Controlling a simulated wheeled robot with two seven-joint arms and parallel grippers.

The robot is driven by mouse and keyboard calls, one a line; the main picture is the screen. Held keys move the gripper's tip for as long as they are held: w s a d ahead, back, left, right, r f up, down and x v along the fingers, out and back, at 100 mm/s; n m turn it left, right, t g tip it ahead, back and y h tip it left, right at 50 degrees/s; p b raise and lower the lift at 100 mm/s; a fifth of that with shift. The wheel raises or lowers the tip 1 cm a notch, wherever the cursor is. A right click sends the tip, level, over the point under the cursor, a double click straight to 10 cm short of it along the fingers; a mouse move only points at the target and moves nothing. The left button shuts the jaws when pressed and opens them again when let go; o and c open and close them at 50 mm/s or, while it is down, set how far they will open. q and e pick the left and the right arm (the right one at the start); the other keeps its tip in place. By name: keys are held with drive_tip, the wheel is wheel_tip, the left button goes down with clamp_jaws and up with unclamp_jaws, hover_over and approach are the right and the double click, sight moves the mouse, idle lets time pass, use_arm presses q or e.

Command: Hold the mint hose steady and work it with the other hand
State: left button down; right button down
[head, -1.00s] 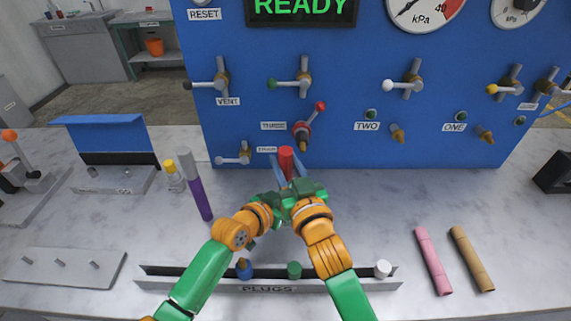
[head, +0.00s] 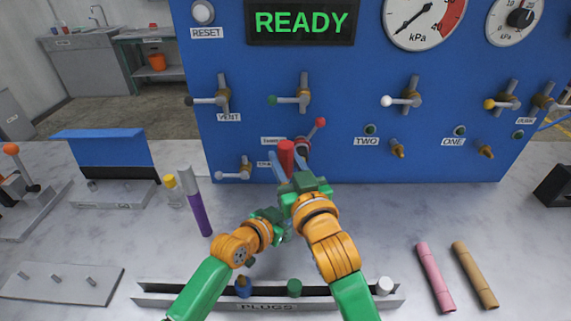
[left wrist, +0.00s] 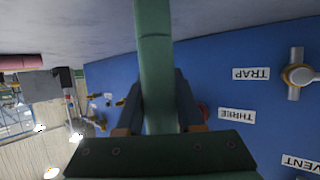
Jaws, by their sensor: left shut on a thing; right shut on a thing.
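The mint hose (left wrist: 154,60) runs lengthwise between the fingers of my left gripper (left wrist: 158,112) in the left wrist view. My left gripper (head: 277,226) is shut on it, low in front of the panel. In the head view the hose is mostly hidden by my grippers. My right gripper (head: 289,166) is above and slightly right of the left one, its blue fingers shut around an upright red cylinder (head: 286,154). I cannot tell whether the cylinder joins the mint hose. It stands in front of the red-handled valve (head: 319,123) on the panel.
The blue panel (head: 350,60) with valves and gauges stands behind. A plug trough (head: 190,303) lies in front. The marble tabletop is clear at centre right.

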sight(288, 152)
drive_tip(key=shift+r, duration=0.1)
drive_tip(key=shift+r, duration=1.45)
use_arm(q)
drive_tip(key=shift+c, duration=2.3)
unclamp_jaws()
